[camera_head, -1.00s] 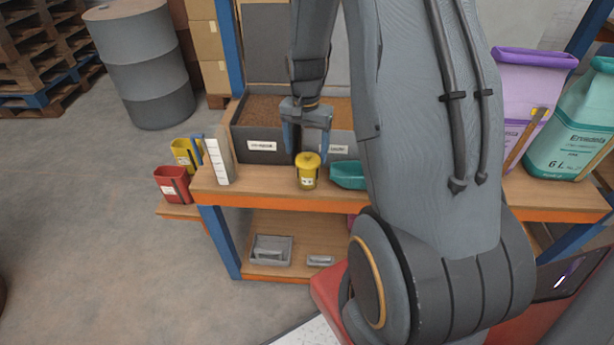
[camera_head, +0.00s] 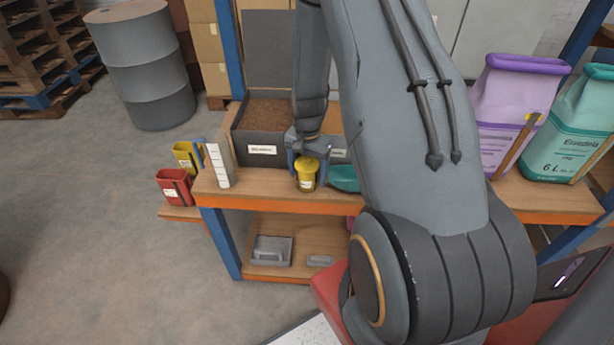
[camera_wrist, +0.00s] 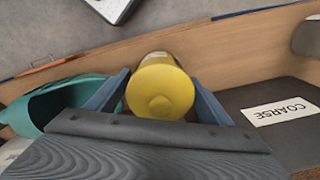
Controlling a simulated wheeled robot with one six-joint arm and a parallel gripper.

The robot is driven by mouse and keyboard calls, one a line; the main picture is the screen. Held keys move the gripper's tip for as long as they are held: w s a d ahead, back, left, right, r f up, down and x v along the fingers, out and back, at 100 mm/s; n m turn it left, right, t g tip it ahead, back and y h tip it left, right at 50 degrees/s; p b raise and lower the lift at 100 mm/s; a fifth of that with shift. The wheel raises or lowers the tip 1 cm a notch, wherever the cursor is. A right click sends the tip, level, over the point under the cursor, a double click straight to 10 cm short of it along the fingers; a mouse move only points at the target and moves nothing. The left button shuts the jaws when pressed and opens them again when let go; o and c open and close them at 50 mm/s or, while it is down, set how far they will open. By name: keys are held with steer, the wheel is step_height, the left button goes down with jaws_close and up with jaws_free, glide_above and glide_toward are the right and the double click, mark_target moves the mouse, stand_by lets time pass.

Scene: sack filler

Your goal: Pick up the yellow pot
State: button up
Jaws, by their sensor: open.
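The yellow pot (camera_head: 306,173) with a rounded lid stands upright on the wooden shelf top, in front of the dark soil bin. In the wrist view the yellow pot (camera_wrist: 160,88) sits between the two blue-grey fingers. My gripper (camera_head: 307,172) is lowered over the pot with one finger on each side, and it is open. The wrist view shows the gripper (camera_wrist: 158,95) from above; whether either finger touches the pot is hard to tell. The pot's lower part is hidden in the wrist view.
A teal scoop (camera_head: 344,178) lies close to the right of the pot. The dark bin (camera_head: 262,151) with labels stands behind. A white graduated gauge (camera_head: 218,165), yellow container (camera_head: 186,155) and red container (camera_head: 174,186) are at left. Purple (camera_head: 518,95) and teal (camera_head: 580,130) sacks stand right.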

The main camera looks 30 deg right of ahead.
steer(key=shift+f, duration=0.25)
steer(key=c, duration=1)
